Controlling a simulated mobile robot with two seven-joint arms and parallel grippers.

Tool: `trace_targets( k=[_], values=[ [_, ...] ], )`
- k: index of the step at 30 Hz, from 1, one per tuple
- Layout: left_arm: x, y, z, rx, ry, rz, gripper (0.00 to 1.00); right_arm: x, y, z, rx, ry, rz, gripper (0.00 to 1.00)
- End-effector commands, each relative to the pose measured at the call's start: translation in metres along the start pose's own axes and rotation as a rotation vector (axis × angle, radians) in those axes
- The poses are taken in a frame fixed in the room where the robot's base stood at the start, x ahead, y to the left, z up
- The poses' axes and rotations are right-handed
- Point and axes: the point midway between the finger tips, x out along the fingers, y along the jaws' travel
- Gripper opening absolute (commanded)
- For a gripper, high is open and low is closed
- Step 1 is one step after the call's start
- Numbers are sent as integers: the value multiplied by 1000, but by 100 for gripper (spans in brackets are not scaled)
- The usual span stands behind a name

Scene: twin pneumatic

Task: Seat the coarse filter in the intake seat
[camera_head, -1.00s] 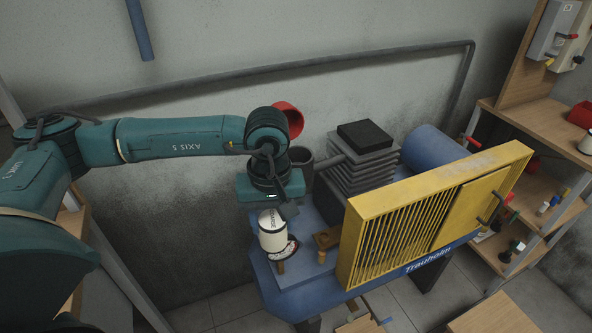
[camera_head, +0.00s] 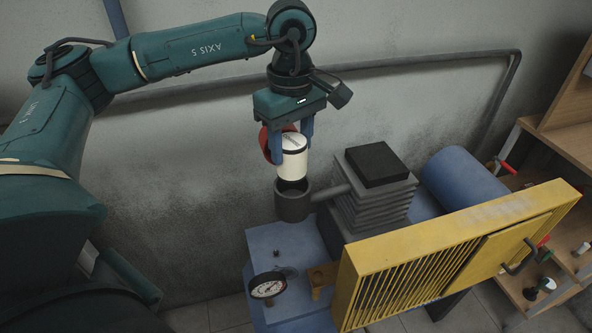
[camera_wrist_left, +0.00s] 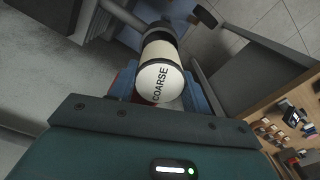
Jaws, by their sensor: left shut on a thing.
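The coarse filter (camera_head: 292,163) is a cream cylinder with a dark band. In the left wrist view its white end cap (camera_wrist_left: 160,82) reads COARSE. My left gripper (camera_head: 292,150) is shut on it, blue fingers on either side, and holds it upright. The filter is right above the dark grey open cup of the intake seat (camera_head: 293,203), close to its rim. Whether its lower end has entered the cup I cannot tell. My right gripper is not in view.
A red round part (camera_head: 268,143) sits behind the filter. A black-topped ribbed block (camera_head: 376,185) stands right of the cup, with a yellow grille panel (camera_head: 450,255) in front. A pressure gauge (camera_head: 267,285) stands on the blue deck (camera_head: 283,240). A blue tank (camera_head: 462,178) lies behind.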

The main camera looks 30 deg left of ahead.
Motion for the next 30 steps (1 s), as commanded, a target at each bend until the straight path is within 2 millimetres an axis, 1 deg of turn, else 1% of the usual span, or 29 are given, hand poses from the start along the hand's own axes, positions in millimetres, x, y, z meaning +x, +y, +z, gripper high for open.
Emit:
trace_targets(
  k=[1, 3, 5, 13, 16, 22, 30],
  values=[
    [7, -1, 0, 1, 0, -2, 21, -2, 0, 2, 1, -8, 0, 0],
    [16, 0, 0, 1, 0, 0, 21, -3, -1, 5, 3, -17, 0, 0],
    [21, 0, 0, 1, 0, 0, 21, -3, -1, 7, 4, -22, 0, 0],
    [54, 0, 0, 1, 0, 0, 21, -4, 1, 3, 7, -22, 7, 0],
    [59, 0, 0, 1, 0, 2, 21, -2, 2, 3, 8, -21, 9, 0],
    [59, 0, 0, 1, 0, 2, 21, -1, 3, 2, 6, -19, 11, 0],
    [68, 0, 0, 1, 0, 3, 21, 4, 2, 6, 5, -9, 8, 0]
  ],
)
